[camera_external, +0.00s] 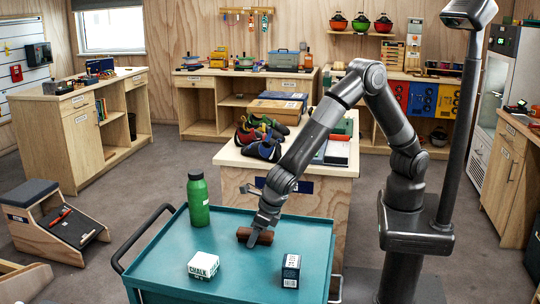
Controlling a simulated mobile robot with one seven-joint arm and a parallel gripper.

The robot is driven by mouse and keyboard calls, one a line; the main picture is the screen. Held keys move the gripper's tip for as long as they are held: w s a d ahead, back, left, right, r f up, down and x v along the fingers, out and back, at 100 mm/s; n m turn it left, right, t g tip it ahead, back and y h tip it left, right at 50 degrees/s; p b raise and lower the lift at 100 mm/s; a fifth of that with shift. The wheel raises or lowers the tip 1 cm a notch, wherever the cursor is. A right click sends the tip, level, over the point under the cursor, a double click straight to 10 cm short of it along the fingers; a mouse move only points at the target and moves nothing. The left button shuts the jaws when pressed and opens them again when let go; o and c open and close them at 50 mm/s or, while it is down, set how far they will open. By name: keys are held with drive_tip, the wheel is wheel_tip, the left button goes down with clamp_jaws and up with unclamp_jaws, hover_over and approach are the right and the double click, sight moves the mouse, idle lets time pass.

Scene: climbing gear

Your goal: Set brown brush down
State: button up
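The brown brush (264,238) lies at the far part of the teal cart top (232,279), near its middle. It looks like a short dark brown block. My gripper (258,231) points down at the brush from above, with its fingertips at the brush. The fingers overlap the brush in this view, and I cannot see whether they are closed on it. The brush appears at or very close to the cart surface; any small gap under it cannot be told.
On the cart, a green bottle (198,200) stands at the back left, a white chalk block (203,266) at the front, and a dark blue-white box (291,271) at the right. A wooden counter (325,172) with climbing shoes (262,148) stands behind. The cart's left front is clear.

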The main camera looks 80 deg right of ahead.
drive_tip(key=v, duration=1.2)
drive_tip(key=shift+r, duration=0.2)
drive_tip(key=s+d+r+m, duration=0.2)
drive_tip(key=d+r+m, duration=0.4)
drive_tip(key=d+m, duration=0.45)
drive_tip(key=s+d+r+m, duration=0.2)
drive_tip(key=d+r+m, duration=0.45)
drive_tip(key=d, duration=0.75)
drive_tip(key=s+d+m+t, duration=0.1)
drive_tip(key=s+d+m, duration=1.3)
drive_tip(key=m, duration=0.5)
drive_tip(key=shift+s+r, duration=0.5)
drive_tip(key=shift+s, duration=0.65)
